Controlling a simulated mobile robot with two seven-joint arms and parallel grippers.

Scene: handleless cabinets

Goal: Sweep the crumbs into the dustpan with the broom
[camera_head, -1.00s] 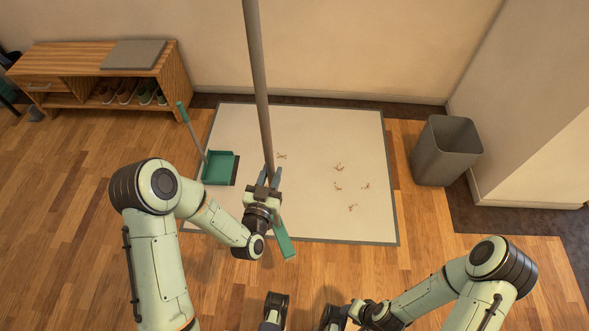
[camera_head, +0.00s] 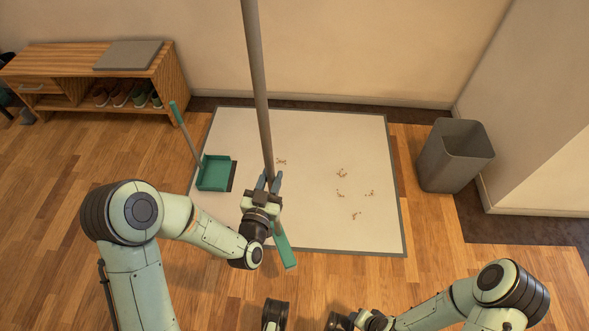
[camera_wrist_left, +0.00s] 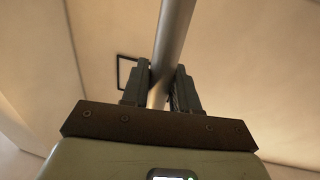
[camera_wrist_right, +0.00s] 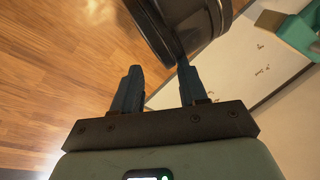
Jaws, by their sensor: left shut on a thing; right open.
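My left gripper (camera_head: 268,182) is shut on the grey handle of the broom (camera_head: 258,80), which stands nearly upright. The handle also shows between the fingers in the left wrist view (camera_wrist_left: 172,45). The green broom head (camera_head: 284,250) is at the mat's front edge. Crumbs (camera_head: 342,174) lie in several small clusters on the pale mat, right of the broom. The green dustpan (camera_head: 214,172) with its upright handle sits on the mat's left side. My right gripper (camera_wrist_right: 158,90) is open and empty; in the head view it is low, at the bottom edge.
The pale mat (camera_head: 330,130) has a grey border and lies on a wood floor. A grey bin (camera_head: 455,158) stands right of it, by the wall corner. A wooden shoe bench (camera_head: 90,85) stands at the back left. The mat's right half is clear apart from crumbs.

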